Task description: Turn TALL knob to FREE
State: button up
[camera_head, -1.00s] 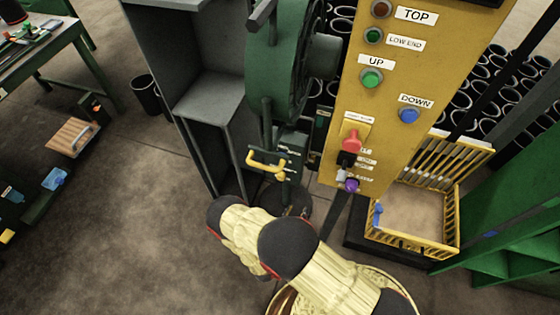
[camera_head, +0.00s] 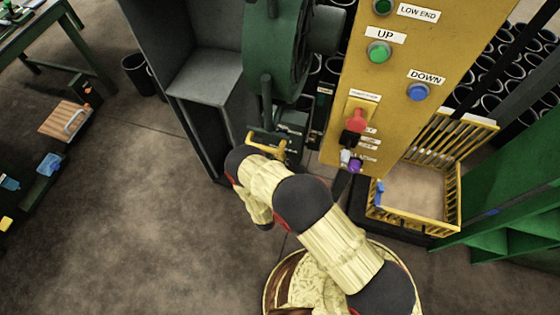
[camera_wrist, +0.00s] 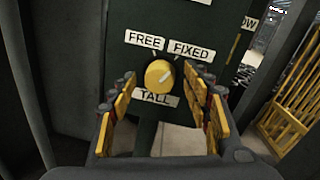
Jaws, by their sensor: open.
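The round yellow TALL knob (camera_wrist: 158,74) is near the middle of the wrist view, on a dark green panel (camera_wrist: 122,62). The FREE label (camera_wrist: 144,40) is at its upper left, the FIXED label (camera_wrist: 190,51) at its upper right and the TALL label (camera_wrist: 155,98) below it. A small mark on the knob seems to slant to the upper right, toward FIXED. My gripper (camera_wrist: 161,84) is open, with yellow-padded fingers left and right of the knob; I see no clear contact.
A grey cabinet (camera_head: 205,78) stands left. The floor at left front is clear.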

jog(key=shift+w+d, duration=0.1)
jog(key=shift+w, duration=0.05)
jog(key=shift+c, duration=0.8)
jog(key=c, duration=1)
